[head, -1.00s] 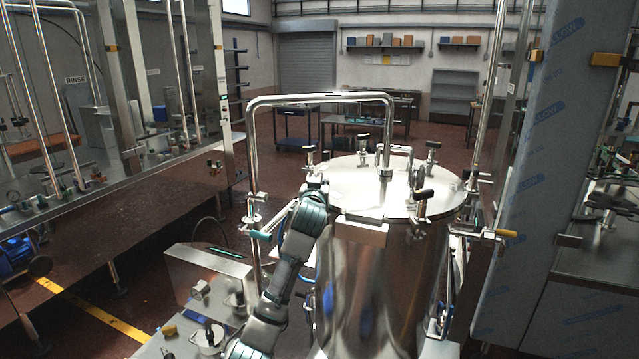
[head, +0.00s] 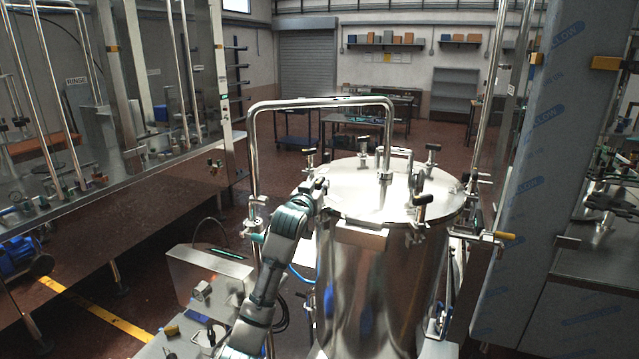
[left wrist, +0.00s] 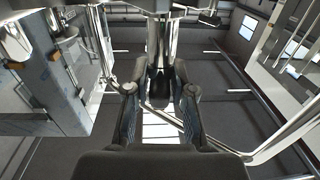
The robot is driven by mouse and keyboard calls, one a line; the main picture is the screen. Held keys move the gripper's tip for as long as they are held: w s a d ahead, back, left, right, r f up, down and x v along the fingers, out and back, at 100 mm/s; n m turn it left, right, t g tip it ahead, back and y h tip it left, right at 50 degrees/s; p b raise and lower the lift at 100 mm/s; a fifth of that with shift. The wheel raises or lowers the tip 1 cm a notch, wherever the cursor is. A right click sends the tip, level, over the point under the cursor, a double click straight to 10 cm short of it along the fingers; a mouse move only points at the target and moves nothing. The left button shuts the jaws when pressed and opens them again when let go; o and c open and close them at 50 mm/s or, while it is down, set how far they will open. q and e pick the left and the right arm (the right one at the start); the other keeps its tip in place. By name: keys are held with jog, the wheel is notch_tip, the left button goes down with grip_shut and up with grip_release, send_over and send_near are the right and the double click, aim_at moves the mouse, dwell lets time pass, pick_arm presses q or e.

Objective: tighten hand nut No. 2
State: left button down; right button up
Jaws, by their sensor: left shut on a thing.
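A steel vessel (head: 365,270) with a round lid (head: 350,185) stands right of centre in the head view. Hand nuts with black grips sit around the lid's rim: one at the front right (head: 423,199), one at the back right (head: 432,147), one at the back left (head: 310,153). I see no numbers on them. My left gripper (head: 318,186) is at the lid's left front rim. In the left wrist view its two fingers (left wrist: 160,98) are closed around a dark hand nut grip (left wrist: 159,86), mostly hidden in the head view. My right gripper is out of view.
A bent steel pipe (head: 320,102) arches over the lid from the left. A steel control box (head: 210,278) stands left of my arm. A film-wrapped panel (head: 525,190) rises at the right. Open floor lies behind the vessel.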

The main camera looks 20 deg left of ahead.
pick_arm(q)
jog(key=m+h+p, duration=0.1)
jog(key=h, duration=0.1)
jog(key=m+h+p, duration=0.2)
jog(key=h, duration=0.1)
jog(key=shift+a+r+m+h+p, duration=0.3)
jog(key=shift+a+r+p, duration=0.05)
jog(key=shift+p, duration=0.05)
jog(key=shift+m+g+h, duration=0.4)
jog(key=shift+m+h, duration=0.4)
jog(key=shift+h, duration=0.4)
jog(key=shift+m+g+h+p, duration=0.3)
jog(key=shift+m+g+h, duration=0.75)
jog(key=shift+h, duration=0.85)
jog(key=shift+m, duration=0.45)
jog(key=c, duration=1.1)
grip_release()
jog(key=shift+f, duration=0.1)
jog(key=shift+o, duration=0.2)
jog(key=shift+a+f, duration=0.1)
jog(key=shift+a, duration=0.05)
